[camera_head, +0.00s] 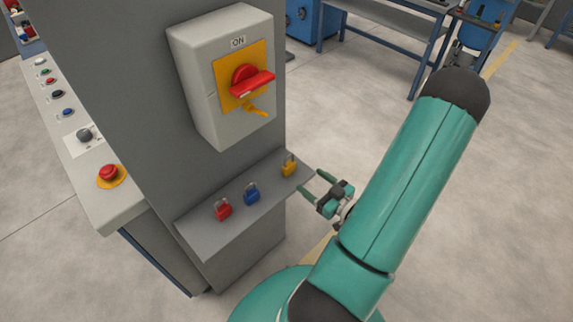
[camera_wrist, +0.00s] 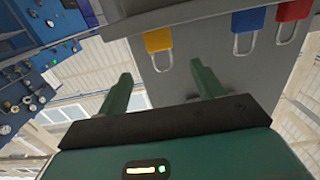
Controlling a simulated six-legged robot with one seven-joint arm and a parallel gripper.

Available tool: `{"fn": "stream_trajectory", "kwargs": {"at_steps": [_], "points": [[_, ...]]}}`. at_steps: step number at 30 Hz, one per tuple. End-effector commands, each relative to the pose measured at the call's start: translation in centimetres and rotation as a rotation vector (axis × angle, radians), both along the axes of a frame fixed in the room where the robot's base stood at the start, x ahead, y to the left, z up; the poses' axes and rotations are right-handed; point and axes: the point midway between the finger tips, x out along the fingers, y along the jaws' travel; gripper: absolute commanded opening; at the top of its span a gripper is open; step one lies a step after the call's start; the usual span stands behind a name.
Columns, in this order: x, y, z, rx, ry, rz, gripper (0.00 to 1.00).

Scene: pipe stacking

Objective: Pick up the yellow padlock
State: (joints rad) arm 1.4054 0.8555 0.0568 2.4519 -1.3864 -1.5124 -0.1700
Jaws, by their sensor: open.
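The yellow padlock (camera_head: 289,165) stands at the right end of a small grey shelf (camera_head: 222,235), shackle up. In the wrist view the yellow padlock (camera_wrist: 158,41) appears upside down, ahead of the fingers and roughly between their lines. My gripper (camera_head: 314,186) is just right of the shelf's end, beside the yellow padlock and apart from it. In the wrist view my gripper (camera_wrist: 162,72) shows two green fingers spread apart with nothing between them.
A blue padlock (camera_head: 251,194) and a red padlock (camera_head: 223,209) stand on the same shelf to the left. Above is a grey switch box (camera_head: 205,90) with a red handle (camera_head: 250,80). A control desk (camera_head: 75,130) is at left. Open floor (camera_head: 345,120) lies to the right.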

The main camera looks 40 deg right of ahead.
Motion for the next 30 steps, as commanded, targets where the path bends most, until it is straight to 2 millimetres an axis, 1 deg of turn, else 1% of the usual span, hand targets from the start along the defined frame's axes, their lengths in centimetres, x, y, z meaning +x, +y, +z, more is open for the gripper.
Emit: {"fn": "stream_trajectory", "kwargs": {"at_steps": [1, 6, 9, 14, 17, 21, 25, 30], "points": [[1.0, 0.0, -0.1, 0.000, 0.000, 0.002, 0.67], [4.1, 0.0, -0.3, -0.001, 0.002, 0.002, 0.67], [5.3, 0.1, -0.4, 0.000, 0.002, 0.000, 0.67], [6.5, 0.1, -0.5, 0.001, 0.004, 0.000, 0.67], [7.9, 0.2, -0.8, 0.001, 0.003, 0.000, 0.67], [10.1, 0.3, -1.2, 0.000, 0.002, 0.000, 0.67], [11.3, 0.2, -1.3, 0.000, 0.004, -0.002, 0.67], [11.4, 0.2, -1.3, 0.000, 0.004, -0.003, 0.67]]}}
